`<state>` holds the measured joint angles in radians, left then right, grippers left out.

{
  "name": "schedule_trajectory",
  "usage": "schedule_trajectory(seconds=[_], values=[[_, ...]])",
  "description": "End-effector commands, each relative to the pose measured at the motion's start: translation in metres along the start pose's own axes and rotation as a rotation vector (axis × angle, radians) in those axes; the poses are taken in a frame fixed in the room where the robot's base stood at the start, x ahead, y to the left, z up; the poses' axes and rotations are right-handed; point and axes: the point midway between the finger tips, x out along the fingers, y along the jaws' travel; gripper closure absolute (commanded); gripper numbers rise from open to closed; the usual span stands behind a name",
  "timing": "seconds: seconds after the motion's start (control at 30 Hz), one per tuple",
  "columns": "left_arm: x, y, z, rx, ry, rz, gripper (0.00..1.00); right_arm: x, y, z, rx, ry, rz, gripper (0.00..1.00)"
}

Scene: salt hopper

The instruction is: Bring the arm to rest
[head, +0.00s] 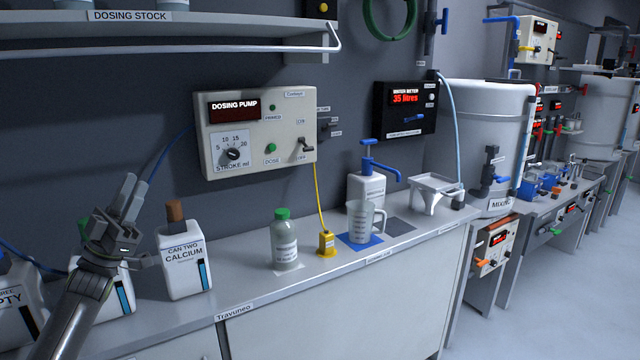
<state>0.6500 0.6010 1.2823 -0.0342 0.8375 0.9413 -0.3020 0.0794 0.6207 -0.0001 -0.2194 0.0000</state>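My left arm comes in from the lower left, and its grey gripper (132,192) points up above the left end of the bench. Its two fingers stand close together in front of the dark wall, and no object shows between them. How far apart they are is not clear from this angle. The gripper's body and wrist cover part of a white can behind it. The calcium can (184,262), white with a brown stopper, stands just to the right of the gripper, apart from it as far as I can see. My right gripper is not in view.
On the bench (250,292) stand a green-capped bottle (284,242), a yellow block (326,244), a clear jug (362,222) on a blue mat and a blue pump bottle (367,185). The dosing pump (256,135) hangs on the wall, beneath a shelf (200,30).

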Motion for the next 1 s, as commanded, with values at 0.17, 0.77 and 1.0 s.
schedule_trajectory(seconds=[0.17,0.77,1.0], values=[[-0.059,0.011,0.053,0.035,-0.214,-0.235,0.68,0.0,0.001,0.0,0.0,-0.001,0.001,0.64],[-0.32,0.121,0.114,0.118,-1.153,-0.786,0.68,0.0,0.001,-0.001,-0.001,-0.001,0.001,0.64],[-0.419,0.203,0.076,0.079,-1.59,-0.882,0.68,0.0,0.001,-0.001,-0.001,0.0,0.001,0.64]])
